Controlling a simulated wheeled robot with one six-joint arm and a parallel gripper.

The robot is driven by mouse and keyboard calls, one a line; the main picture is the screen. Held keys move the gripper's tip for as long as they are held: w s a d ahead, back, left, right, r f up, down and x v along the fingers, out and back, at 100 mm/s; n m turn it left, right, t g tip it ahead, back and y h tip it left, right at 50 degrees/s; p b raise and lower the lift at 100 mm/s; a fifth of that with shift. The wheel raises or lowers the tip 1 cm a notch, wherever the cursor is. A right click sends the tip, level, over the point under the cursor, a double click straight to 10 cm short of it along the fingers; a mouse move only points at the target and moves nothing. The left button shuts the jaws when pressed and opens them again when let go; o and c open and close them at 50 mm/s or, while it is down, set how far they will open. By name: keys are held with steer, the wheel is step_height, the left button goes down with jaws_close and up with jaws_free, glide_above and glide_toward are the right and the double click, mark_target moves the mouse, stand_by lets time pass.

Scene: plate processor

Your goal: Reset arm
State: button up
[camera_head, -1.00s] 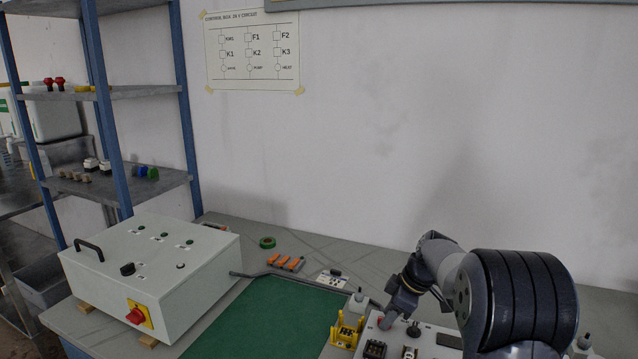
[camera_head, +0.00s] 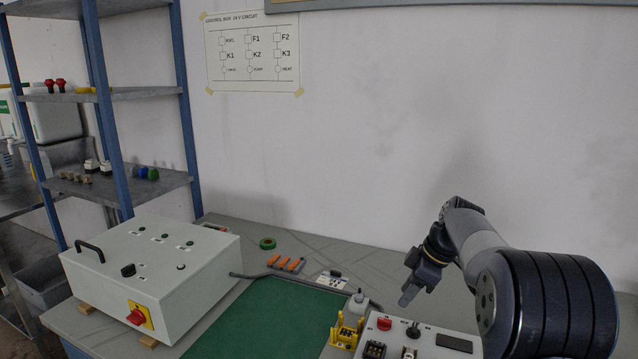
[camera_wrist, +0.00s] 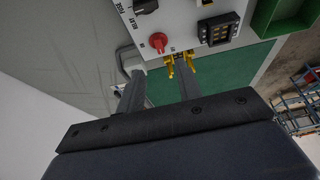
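My gripper (camera_head: 412,290) hangs in the air above the bench, over the back edge of a small white control box (camera_head: 405,336) at the bottom right. In the wrist view its two fingers (camera_wrist: 160,84) stand apart with nothing held between them. The box carries a red button (camera_head: 384,323), which shows as a red knob (camera_wrist: 158,42) in the wrist view, a black switch (camera_head: 413,330) and a black socket (camera_wrist: 218,30). The gripper is apart from all of these. My arm covers the right part of the bench.
A yellow holder (camera_head: 346,332) and a white bottle (camera_head: 358,301) stand left of the box. A green mat (camera_head: 265,320) lies clear. A large white cabinet (camera_head: 150,268) with a red switch stands at left. Orange-handled tools (camera_head: 287,264) and green tape (camera_head: 267,243) lie behind the mat.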

mark_target(385, 320)
steer(key=x, duration=0.9)
steer(key=m+p, duration=0.1)
steer(key=m, duration=0.1)
steer(key=m+t+h+p, duration=0.1)
steer(key=m, duration=0.1)
steer(key=shift+s+a+r+m, duration=0.15)
steer(key=shift+s+m, duration=0.05)
steer(key=shift+m, duration=0.2)
steer(key=m+h+p, duration=0.1)
steer(key=m+p, duration=0.2)
steer(key=m+t+h+p, duration=0.1)
steer(key=m+p, duration=0.1)
steer(key=p, duration=0.1)
steer(key=shift+s+a+m, duration=0.1)
steer(key=shift+a+m, duration=0.1)
steer(key=shift+m, duration=0.2)
steer(key=shift+a+m+t+h+p, duration=0.15)
steer(key=shift+m+h+p, duration=0.2)
steer(key=shift+m+p, duration=0.4)
steer(key=shift+m+t+h+p, duration=0.15)
steer(key=shift+m+h+p, duration=0.3)
steer(key=shift+m, duration=0.5)
steer(key=shift+a+f+m+h, duration=0.1)
steer(key=shift+m+h, duration=0.15)
steer(key=shift+m, duration=0.6)
steer(key=shift+a+f+m+h, duration=0.1)
steer(key=shift+m+h, duration=0.15)
steer(key=shift+m, duration=0.6)
steer(key=shift+m, duration=0.4)
steer(key=shift+d+r, duration=0.1)
